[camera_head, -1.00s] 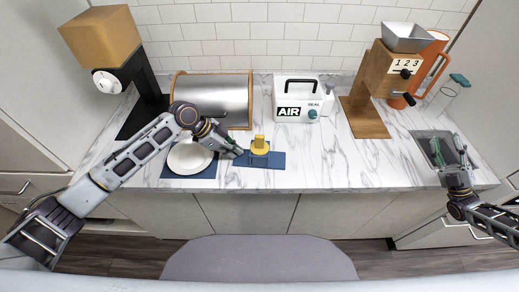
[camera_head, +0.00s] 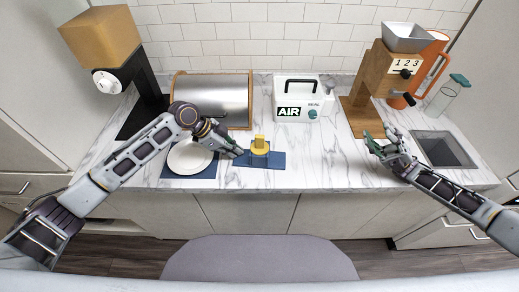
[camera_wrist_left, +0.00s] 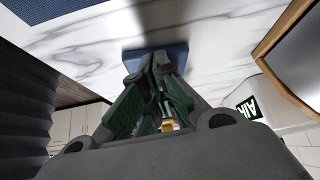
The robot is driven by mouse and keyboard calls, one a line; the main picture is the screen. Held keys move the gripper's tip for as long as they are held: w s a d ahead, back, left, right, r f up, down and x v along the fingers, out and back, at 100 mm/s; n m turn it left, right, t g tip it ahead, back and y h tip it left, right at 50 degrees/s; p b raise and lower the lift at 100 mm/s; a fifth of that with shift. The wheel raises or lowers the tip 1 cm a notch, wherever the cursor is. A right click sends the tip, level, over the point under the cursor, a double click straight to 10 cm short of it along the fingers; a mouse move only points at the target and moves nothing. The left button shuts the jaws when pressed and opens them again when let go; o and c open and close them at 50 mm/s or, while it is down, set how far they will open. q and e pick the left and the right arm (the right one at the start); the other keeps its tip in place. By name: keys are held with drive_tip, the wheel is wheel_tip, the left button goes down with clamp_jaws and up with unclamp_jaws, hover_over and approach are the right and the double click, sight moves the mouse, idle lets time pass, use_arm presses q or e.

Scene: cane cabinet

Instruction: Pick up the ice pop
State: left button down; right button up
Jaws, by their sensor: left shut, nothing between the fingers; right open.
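A small yellow object (camera_head: 259,146), which looks like the ice pop upright on a round yellow base, stands on a small blue mat (camera_head: 277,161) on the counter. My left gripper (camera_head: 238,152) is shut and empty just left of the yellow object, over the mat's left side. In the left wrist view its fingers (camera_wrist_left: 157,62) are together, with the blue mat (camera_wrist_left: 135,58) beyond them and a bit of yellow (camera_wrist_left: 167,126) showing between the finger links. My right gripper (camera_head: 374,143) is open and empty over the counter, well to the right of the yellow object.
A white plate (camera_head: 188,158) on a blue mat lies under my left forearm. A silver bread box (camera_head: 212,98), a white AIR appliance (camera_head: 300,98) and a wooden grinder (camera_head: 381,85) stand behind. A sink (camera_head: 444,149) is at right.

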drive_tip(key=s+a+n+g+h, duration=0.3)
drive_tip(key=a+n+g+h, duration=0.65)
drive_tip(key=a+g, duration=0.75)
drive_tip(key=n+t+h, duration=0.8)
drive_tip(key=t+h, duration=0.6)
drive_tip(key=h, duration=0.5)
approach(259, 136)
drive_tip(key=shift+w+r+m+y, duration=0.2)
drive_tip(key=shift+r+m+y, duration=0.05)
drive_tip(key=shift+r, duration=0.1)
drive_tip(key=shift+d+f, duration=0.1)
drive_tip(key=shift+f, duration=0.05)
drive_tip(key=shift+s+d+f, duration=0.1)
drive_tip(key=shift+d+f, duration=0.05)
drive_tip(key=shift+f, duration=0.95)
drive_tip(key=shift+w+d+f, duration=0.1)
drive_tip(key=shift+d+f, duration=0.1)
drive_tip(key=shift+f, duration=0.85)
drive_tip(key=shift+s+d+f, duration=0.1)
drive_tip(key=shift+d+f, duration=0.05)
drive_tip(key=shift+f, duration=0.95)
drive_tip(key=shift+s+d+f, duration=0.1)
drive_tip(key=shift+d+f, duration=0.05)
drive_tip(key=shift+f, duration=0.7)
drive_tip(key=shift+d+f, duration=0.2)
drive_tip(key=shift+f, duration=0.65)
drive_tip(key=shift+s+d+f, duration=0.1)
drive_tip(key=shift+d+f, duration=0.05)
drive_tip(key=shift+f, duration=0.7)
